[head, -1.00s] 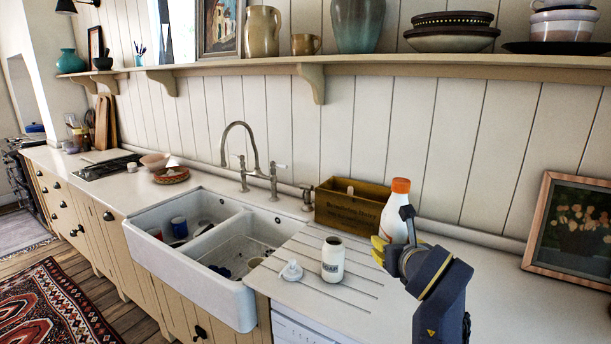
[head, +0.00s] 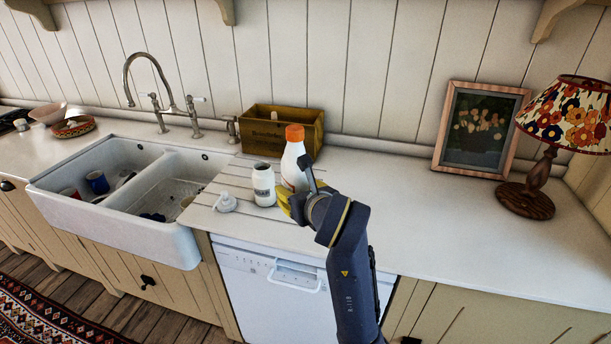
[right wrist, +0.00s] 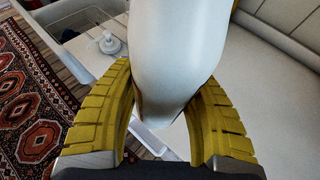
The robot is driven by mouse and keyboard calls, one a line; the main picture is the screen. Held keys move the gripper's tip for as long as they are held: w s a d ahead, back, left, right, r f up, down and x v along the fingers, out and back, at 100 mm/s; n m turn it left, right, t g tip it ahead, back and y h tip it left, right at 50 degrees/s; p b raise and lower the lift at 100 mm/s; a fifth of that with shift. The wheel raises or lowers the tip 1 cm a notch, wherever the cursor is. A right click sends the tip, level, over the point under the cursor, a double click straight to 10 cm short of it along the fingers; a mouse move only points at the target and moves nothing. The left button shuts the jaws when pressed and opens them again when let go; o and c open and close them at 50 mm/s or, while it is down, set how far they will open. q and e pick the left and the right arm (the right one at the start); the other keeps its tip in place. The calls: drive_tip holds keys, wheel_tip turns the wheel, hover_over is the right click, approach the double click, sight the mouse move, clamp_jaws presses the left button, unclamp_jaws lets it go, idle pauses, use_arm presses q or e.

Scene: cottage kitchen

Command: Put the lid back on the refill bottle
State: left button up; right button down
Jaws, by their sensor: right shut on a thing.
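The refill bottle (head: 291,165) is white with an orange lid (head: 295,133) on its top. It looks upright above or on the drainboard, just right of an open white jar (head: 263,184); I cannot tell whether its base touches the counter. My right gripper (head: 291,203) is shut on the bottle's lower part. In the right wrist view the bottle's white body (right wrist: 180,55) is between my yellow fingers (right wrist: 165,108); its lid is out of frame. A white pump top (head: 225,203) lies left of the jar. My left gripper is not in view.
A wooden box (head: 262,131) stands behind the bottle against the wall. The double sink (head: 110,215) is at the left, with a tall tap behind it. A framed picture (head: 478,128) and lamp (head: 530,196) stand at the right. The counter between bottle and lamp is clear.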

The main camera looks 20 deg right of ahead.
drive_tip(key=s+a+f+n+y, duration=0.2)
drive_tip(key=s+a+f, duration=0.3)
drive_tip(key=a+f, duration=0.2)
drive_tip(key=shift+s+a, duration=0.4)
drive_tip(key=shift+a, duration=0.5)
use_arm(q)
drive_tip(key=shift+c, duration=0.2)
use_arm(e)
drive_tip(key=shift+f+g, duration=0.15)
drive_tip(key=shift+g, duration=0.15)
